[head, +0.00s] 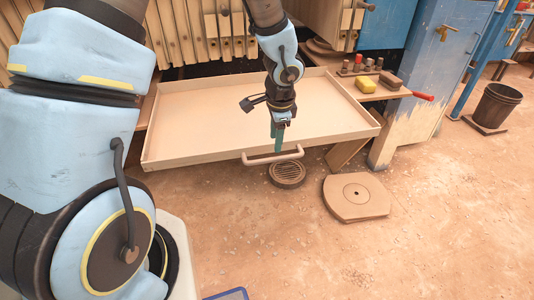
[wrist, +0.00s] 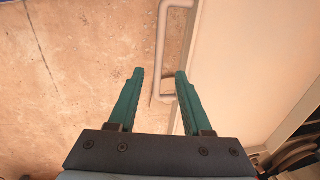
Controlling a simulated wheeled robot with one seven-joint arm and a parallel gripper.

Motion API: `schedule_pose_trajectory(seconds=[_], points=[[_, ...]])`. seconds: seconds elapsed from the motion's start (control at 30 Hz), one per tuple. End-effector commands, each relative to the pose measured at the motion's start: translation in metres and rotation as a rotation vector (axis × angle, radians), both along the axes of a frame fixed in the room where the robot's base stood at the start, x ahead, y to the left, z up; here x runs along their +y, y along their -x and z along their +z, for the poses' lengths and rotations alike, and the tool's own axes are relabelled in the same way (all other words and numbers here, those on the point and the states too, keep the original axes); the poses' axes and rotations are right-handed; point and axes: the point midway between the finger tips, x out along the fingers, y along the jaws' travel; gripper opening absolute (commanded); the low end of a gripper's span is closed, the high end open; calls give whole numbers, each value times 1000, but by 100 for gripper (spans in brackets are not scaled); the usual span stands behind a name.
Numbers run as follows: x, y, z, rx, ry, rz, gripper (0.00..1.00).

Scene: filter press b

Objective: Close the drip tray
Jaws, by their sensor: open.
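The drip tray (head: 210,117) is a wide, shallow, pale tan tray with a low rim. It sticks out from under the press, and its pale panel also shows at the right of the wrist view (wrist: 245,60). A bar handle (head: 272,158) is on its front edge. In the wrist view the handle (wrist: 160,45) runs between the lines of my two green fingers. My gripper (head: 278,148) points down at the tray's front edge, just above or at the handle. The gripper (wrist: 160,74) is open, with nothing held. I cannot tell whether it touches the handle.
A round floor drain (head: 287,175) lies below the handle, and a flat tan plate (head: 356,197) lies to its right. A side shelf (head: 365,88) holds a yellow block (head: 366,84) and other small items. A dark bucket (head: 497,105) stands far right. The front floor is mostly clear.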

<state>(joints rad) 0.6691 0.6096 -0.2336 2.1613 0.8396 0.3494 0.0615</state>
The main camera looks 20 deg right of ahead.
Motion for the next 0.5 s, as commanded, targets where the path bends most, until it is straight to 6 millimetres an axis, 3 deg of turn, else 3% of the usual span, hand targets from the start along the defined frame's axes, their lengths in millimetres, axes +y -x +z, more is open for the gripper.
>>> schedule_pose_trajectory(seconds=[0.2, 0.5], points=[[-1, -7, -43, 2, -2, -1, 50], [-2, -14, -72, 0, 2, 3, 50]])
